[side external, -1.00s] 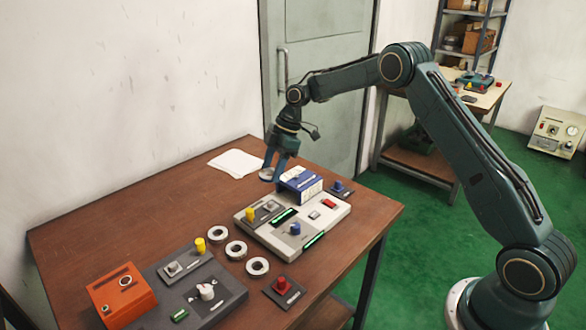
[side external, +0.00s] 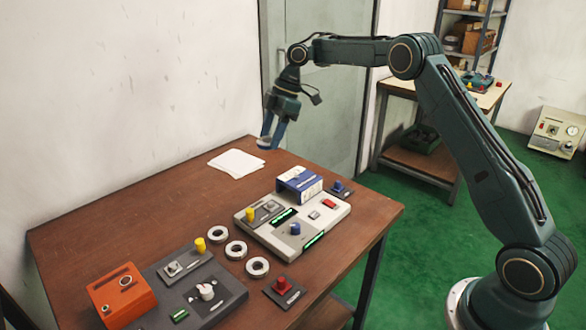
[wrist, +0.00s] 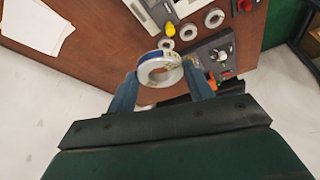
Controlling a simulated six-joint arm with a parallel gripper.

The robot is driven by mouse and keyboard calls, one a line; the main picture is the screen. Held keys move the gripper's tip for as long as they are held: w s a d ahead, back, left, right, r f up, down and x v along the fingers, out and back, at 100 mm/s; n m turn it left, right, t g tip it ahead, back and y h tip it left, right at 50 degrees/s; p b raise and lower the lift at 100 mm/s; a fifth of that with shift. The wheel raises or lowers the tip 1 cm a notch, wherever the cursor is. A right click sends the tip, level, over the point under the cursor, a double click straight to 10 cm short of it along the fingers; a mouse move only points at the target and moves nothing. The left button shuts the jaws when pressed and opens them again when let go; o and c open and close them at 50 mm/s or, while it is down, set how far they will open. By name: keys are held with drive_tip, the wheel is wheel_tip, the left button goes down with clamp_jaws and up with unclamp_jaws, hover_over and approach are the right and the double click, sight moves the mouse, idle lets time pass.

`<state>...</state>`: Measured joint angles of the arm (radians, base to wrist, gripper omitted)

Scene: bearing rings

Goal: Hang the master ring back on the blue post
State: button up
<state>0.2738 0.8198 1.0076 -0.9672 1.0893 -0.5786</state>
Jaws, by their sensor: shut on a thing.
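My gripper (side external: 270,142) is shut on a pale metal ring (wrist: 147,64) with a blue band, held in the air above the far end of the table. In the wrist view the ring sits between the two blue fingertips (wrist: 160,78). In the side view only a sliver of it shows at the fingertips. A small dark plate with a blue post (side external: 338,186) stands at the table's right edge, beyond the blue and white box. My gripper is up and to the left of it, well apart. The post is not clearly seen in the wrist view.
A grey tester (side external: 262,231) with a blue knob and a blue and white box (side external: 299,183) stand near the post. Three loose rings (side external: 236,250), a red post (side external: 281,285) and an orange box (side external: 122,292) lie nearer. White paper (side external: 236,163) lies under my gripper's side.

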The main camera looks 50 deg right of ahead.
idle(0.4)
drive_tip(key=s+d+f+m, duration=0.2)
drive_tip(key=d+f, duration=0.3)
drive_tip(key=d, duration=0.3)
drive_tip(key=s+d+f+m+t+h, duration=0.1)
drive_tip(key=s+d+f+m, duration=0.1)
drive_tip(key=d+f, duration=0.3)
drive_tip(key=s+d+f+m, duration=0.2)
drive_tip(key=d+f, duration=0.3)
drive_tip(key=d, duration=0.6)
drive_tip(key=shift+s+d+f+t, duration=0.1)
drive_tip(key=shift+s+f+t, duration=0.2)
drive_tip(key=shift+s+t, duration=0.15)
drive_tip(key=shift+f, duration=0.15)
drive_tip(key=shift+f, duration=1.85)
drive_tip(key=shift+f, duration=1.75)
idle(0.4)
drive_tip(key=o, duration=1.3)
